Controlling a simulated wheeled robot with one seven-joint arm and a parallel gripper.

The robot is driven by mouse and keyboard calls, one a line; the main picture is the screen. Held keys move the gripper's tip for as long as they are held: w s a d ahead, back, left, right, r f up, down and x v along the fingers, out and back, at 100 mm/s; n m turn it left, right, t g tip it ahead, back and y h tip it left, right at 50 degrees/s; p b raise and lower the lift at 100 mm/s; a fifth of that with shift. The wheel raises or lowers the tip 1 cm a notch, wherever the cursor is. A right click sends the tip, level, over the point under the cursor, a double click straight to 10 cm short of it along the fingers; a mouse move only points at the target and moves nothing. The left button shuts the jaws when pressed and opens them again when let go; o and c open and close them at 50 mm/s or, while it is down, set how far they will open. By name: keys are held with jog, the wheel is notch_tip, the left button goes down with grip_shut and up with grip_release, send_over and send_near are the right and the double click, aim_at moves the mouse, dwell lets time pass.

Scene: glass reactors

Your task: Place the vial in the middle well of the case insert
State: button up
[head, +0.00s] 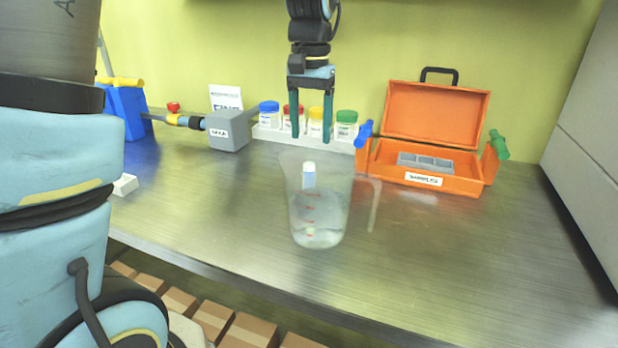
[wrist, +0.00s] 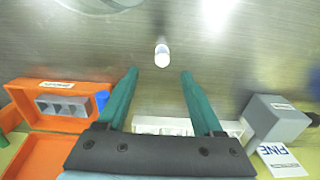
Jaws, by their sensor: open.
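The vial (head: 309,182) has a white cap and shows through the clear wall of a jug in the head view. In the wrist view the vial (wrist: 162,55) stands on the metal bench, just beyond the fingertips and in line with the gap between them. My gripper (head: 311,139) is open and empty, pointing down above the bench; it also shows in the wrist view (wrist: 160,75). The grey insert (head: 425,163) with its row of wells sits in the open orange case (head: 432,181) at the right. The insert also shows in the wrist view (wrist: 62,105), and no vial is visible in it.
The clear measuring jug (head: 320,215) stands in front of the vial, near the middle of the bench. A white rack (head: 265,133) of jars with coloured lids stands behind my gripper. A grey block (head: 228,130) is at the left. The bench's right front is clear.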

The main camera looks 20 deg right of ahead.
jog(key=f+p, duration=0.1)
jog(key=f, duration=0.3)
jog(key=f+p, duration=0.1)
jog(key=f, duration=0.4)
jog(key=shift+w+a+f, duration=0.1)
jog(key=shift+w+f, duration=0.1)
jog(key=shift+f, duration=0.05)
grip_shut()
